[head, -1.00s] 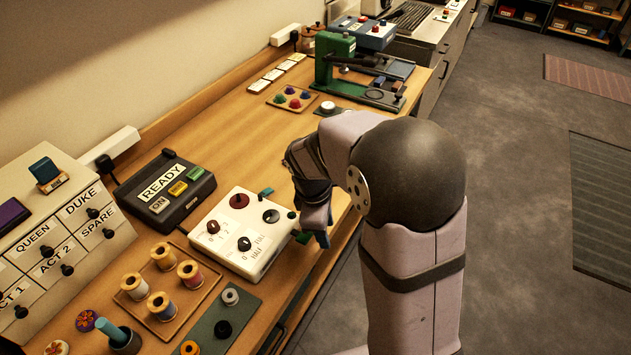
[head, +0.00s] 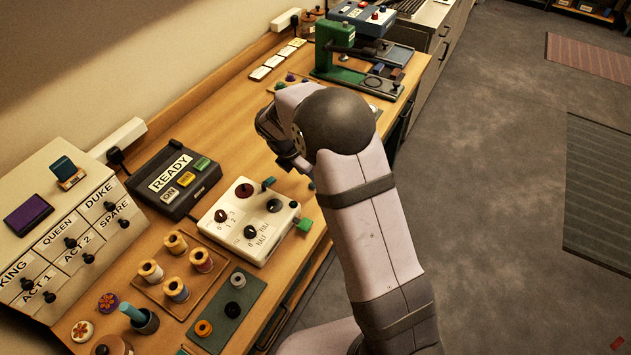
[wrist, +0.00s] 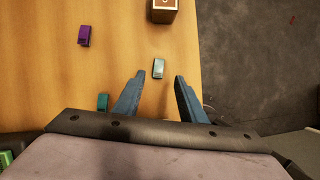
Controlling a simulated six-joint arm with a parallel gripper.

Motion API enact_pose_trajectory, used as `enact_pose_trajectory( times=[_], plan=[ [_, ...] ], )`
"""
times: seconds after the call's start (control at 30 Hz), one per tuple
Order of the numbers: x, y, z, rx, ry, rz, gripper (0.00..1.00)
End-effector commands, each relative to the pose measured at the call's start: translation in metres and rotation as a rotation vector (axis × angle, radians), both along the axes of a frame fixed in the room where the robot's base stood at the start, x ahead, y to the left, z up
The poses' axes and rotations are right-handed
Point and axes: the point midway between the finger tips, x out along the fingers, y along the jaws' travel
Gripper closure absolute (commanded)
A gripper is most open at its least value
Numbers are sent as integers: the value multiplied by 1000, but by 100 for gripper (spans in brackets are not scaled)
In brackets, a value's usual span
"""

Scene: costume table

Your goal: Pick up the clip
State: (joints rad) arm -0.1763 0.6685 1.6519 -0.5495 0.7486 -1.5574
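In the wrist view a small grey clip-like piece (wrist: 158,68) lies on the wooden table between and just beyond my fingertips. A purple one (wrist: 84,35) lies further left, and a teal one (wrist: 102,102) lies beside my left finger. Which of these is the clip, I cannot tell. My gripper (wrist: 159,78) is open, with two blue fingers apart and nothing between them. In the head view my gripper (head: 302,164) is above the table behind the white control box, partly hidden by my arm.
The white control box (head: 237,208) with knobs and a green side button stands nearby. A brown block (wrist: 165,12) stands beyond the grey piece, near the table's right edge. A green press (head: 332,52) stands further back. The floor lies right of the table.

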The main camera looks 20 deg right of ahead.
Motion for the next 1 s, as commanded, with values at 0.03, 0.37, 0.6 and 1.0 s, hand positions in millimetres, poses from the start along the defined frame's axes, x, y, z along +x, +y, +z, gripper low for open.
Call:
enact_pose_trajectory(
  times=[0.03,0.37,0.6,1.0],
  plan=[
    [1,0,0,1,-1,-1,62],
    [5,-6,-16,0,2,-3,62],
    [12,-14,-40,0,0,-1,62],
    [14,-16,-48,1,-1,-1,67]
  ],
)
